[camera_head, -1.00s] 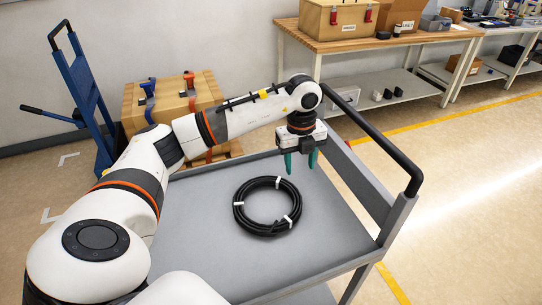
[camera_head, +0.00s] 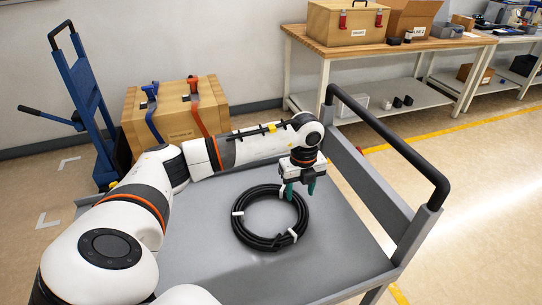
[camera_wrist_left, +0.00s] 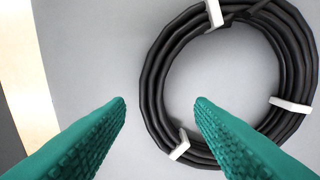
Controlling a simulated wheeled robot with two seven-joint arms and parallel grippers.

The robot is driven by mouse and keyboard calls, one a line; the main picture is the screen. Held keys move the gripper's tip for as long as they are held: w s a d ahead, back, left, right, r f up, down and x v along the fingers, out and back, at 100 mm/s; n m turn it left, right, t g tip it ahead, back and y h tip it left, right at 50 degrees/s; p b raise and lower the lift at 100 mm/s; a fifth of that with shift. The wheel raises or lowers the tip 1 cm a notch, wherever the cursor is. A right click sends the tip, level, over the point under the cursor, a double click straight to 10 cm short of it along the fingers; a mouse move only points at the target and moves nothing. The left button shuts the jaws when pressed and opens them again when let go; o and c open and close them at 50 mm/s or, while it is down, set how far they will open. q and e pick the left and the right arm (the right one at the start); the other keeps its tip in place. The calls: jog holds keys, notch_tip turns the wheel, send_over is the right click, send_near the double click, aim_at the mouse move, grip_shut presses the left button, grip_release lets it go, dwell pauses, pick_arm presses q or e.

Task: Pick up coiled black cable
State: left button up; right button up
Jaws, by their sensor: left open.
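The coiled black cable (camera_head: 240,229) lies flat on the grey cart top (camera_head: 190,262), bound with several white ties. My left gripper (camera_head: 300,189) has green fingers that are open and empty. In the head view its fingers are over the far right part of the coil. In the left wrist view the gripper (camera_wrist_left: 160,103) straddles the left side of the coil (camera_wrist_left: 152,85), with one fingertip left of the ring and the other over its open middle. Whether the fingertips touch the cart cannot be told. My right gripper is out of view.
A wooden crate (camera_head: 178,117) with straps and a blue hand truck (camera_head: 85,95) stand behind the cart. A workbench (camera_head: 400,46) with boxes is at the back. The cart top around the coil is clear.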

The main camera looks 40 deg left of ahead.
aim_at(298, 203)
pick_arm(q)
notch_tip(298, 203, down, 5)
jog(key=shift+s+a+f, duration=0.15)
grip_shut()
dwell(0.4)
